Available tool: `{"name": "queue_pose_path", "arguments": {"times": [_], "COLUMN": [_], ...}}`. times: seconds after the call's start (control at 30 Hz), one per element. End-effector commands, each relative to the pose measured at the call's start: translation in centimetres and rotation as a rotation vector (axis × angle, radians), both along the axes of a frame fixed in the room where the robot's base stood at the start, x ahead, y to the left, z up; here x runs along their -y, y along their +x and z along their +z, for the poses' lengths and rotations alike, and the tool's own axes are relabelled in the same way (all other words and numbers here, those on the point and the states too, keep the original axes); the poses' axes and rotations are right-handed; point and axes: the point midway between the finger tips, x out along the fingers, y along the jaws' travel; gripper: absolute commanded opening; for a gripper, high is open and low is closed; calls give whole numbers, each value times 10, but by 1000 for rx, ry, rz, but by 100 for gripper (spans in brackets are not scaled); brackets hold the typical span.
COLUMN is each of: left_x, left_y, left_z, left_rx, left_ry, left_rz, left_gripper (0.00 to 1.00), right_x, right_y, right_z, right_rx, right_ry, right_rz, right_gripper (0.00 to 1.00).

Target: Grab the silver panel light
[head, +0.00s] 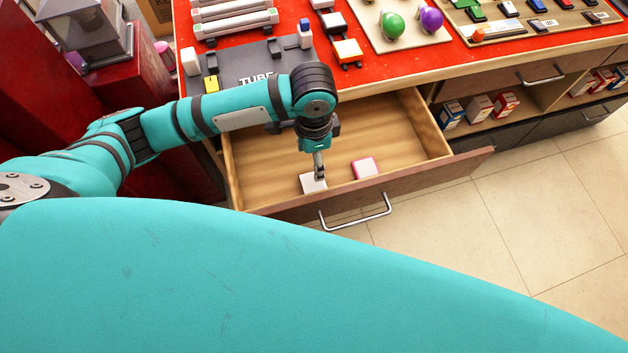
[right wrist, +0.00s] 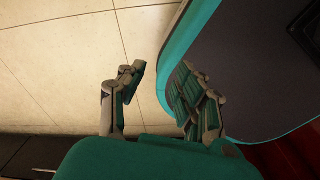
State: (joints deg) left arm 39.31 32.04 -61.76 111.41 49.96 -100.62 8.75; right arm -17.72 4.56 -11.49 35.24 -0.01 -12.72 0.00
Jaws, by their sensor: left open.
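A pale silver-white square panel (head: 312,184) lies on the floor of the open drawer, near its front wall. A pink-edged square panel with a white face (head: 365,167) lies to its right. My left gripper (head: 319,172) points down into the drawer, right over the pale panel, and covers part of it. It is open; I cannot tell whether its fingers touch the panel. My right gripper (right wrist: 163,80) shows in the right wrist view with its fingers apart and nothing between them, over the tiled floor and beside my own teal body.
The wooden drawer (head: 410,125) is pulled out below a red display counter (head: 270,50) holding tube lights, switches and bulbs. Its front carries a metal handle (head: 355,212). Small boxes (head: 480,107) stand on a shelf at the right. Tiled floor (head: 520,210) is clear at the right.

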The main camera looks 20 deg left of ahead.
Motion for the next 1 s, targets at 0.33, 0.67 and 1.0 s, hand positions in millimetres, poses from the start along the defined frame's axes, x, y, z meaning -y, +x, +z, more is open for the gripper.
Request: {"name": "queue_pose_path", "arguments": {"times": [0.33,0.67,1.0], "left_x": [0,-1,-1], "left_y": [0,-1,-1], "left_z": [-62,-95,-119], "left_rx": [1,-1,3], "left_ry": [-1,0,-2], "left_rz": [0,0,-1], "left_gripper": [63,63,63], "right_x": [0,-1,-1], "right_y": [9,15,12], "right_z": [-4,-2,-4], "right_rx": [13,23,18], "right_ry": [1,2,1], "right_rz": [-1,-2,-2], "right_gripper": [33,33,33]}}
